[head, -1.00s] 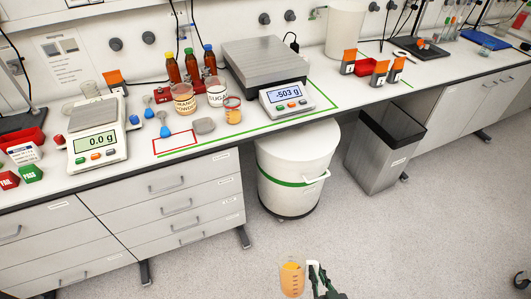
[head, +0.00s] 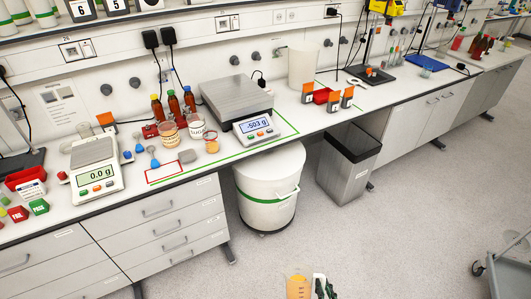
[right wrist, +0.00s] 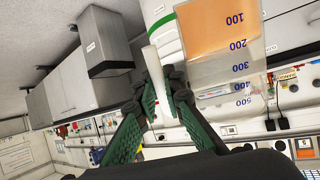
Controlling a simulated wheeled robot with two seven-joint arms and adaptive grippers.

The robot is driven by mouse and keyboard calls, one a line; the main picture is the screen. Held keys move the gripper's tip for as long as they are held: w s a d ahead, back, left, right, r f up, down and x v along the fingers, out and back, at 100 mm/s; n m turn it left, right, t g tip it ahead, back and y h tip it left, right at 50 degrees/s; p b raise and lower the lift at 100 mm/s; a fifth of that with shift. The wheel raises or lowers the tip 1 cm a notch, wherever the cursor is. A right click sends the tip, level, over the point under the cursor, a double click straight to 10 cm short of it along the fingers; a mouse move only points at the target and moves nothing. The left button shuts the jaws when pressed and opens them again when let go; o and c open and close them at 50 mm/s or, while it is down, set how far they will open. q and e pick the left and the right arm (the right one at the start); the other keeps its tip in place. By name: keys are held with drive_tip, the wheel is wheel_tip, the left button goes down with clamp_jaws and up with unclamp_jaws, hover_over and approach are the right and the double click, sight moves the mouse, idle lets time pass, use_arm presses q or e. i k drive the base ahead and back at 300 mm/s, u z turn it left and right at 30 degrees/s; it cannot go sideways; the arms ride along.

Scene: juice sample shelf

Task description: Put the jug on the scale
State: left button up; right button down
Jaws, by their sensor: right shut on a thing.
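The jug (head: 298,287), clear with orange liquid, is at the bottom edge of the head view, over the floor and away from the bench. My right gripper (head: 319,287) is beside it, shut on its pale handle. In the right wrist view the jug (right wrist: 222,45) shows printed volume marks, and the fingers (right wrist: 162,95) close around the handle. A large scale (head: 237,97) with a bare grey plate stands on the bench, its display reading -503 g. A smaller white scale (head: 95,165) at the left reads 0.0 g. My left gripper is out of view.
Brown bottles (head: 173,105), labelled tubs (head: 170,133) and a small orange-filled cup (head: 211,144) stand between the scales. A white bin (head: 265,190) and a grey bin (head: 347,165) stand under the bench. A trolley (head: 508,262) is at right. The floor between is clear.

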sight(243, 95)
drive_tip(key=u, duration=0.1)
drive_tip(key=k, duration=0.25)
drive_tip(key=z, duration=1.2)
drive_tip(key=i, duration=0.95)
drive_tip(key=u, duration=0.7)
drive_tip(key=i, duration=0.7)
drive_tip(key=u, duration=0.85)
